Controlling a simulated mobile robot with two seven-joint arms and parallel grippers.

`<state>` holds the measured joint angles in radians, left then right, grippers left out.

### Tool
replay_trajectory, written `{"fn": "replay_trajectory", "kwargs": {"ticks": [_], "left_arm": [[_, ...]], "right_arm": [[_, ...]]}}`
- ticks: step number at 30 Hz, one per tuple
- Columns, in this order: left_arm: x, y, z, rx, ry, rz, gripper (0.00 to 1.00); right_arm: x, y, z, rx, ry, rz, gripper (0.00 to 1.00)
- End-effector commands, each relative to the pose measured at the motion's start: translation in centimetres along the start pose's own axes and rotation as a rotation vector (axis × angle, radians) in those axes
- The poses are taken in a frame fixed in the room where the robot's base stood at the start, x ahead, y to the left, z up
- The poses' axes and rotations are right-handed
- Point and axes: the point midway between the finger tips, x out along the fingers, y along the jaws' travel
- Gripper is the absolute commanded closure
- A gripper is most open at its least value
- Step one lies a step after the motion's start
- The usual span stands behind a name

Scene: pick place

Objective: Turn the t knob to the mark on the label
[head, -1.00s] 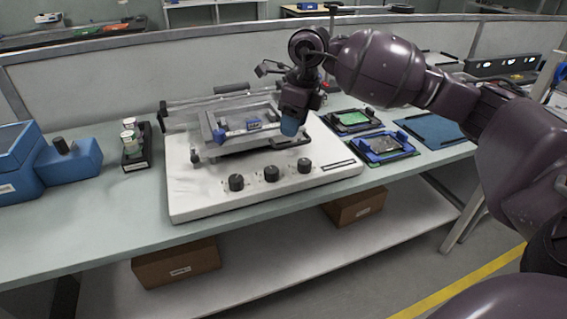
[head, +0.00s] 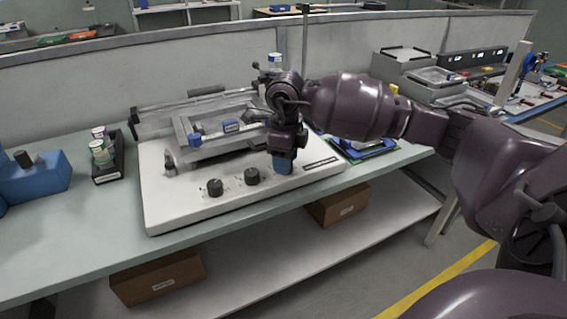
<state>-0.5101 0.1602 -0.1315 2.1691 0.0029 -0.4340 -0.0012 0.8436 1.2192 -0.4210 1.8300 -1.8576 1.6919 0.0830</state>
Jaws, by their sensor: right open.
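A white machine base (head: 165,208) stands on the bench with a row of black knobs along its front. The left knob (head: 215,187) and the middle knob (head: 252,176) show clearly. The third knob at the right is hidden behind my right gripper (head: 284,168). That gripper points down at the third knob's place, with its blue fingertips low over the base. I cannot tell whether it touches the knob. The jaws are open. The marks on the label are too small to read. My left gripper is not in view.
A grey frame fixture (head: 190,139) stands on the base behind the knobs. A black tray (head: 108,169) with cans and a blue device (head: 38,181) are at the left. A blue and green board holder (head: 372,149) is right of the base, partly covered by my arm.

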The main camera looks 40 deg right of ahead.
Motion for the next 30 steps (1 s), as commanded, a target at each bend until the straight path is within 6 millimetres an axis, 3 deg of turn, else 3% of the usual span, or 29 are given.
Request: {"fn": "replay_trajectory", "kwargs": {"ticks": [4,13,21,30], "left_arm": [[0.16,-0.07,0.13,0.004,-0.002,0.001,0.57],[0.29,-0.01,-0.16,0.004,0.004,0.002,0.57],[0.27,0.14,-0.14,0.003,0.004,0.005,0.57],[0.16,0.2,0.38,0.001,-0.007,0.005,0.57]], "right_arm": [[0.94,0.03,-0.01,0.0,0.001,0.002,0.54],[1.0,0.02,0.0,0.0,-0.001,0.0,0.54],[1.01,0.02,-0.01,0.0,0.0,0.0,0.89],[1.07,-0.02,-0.04,-0.049,0.002,-0.001,0.89]]}}
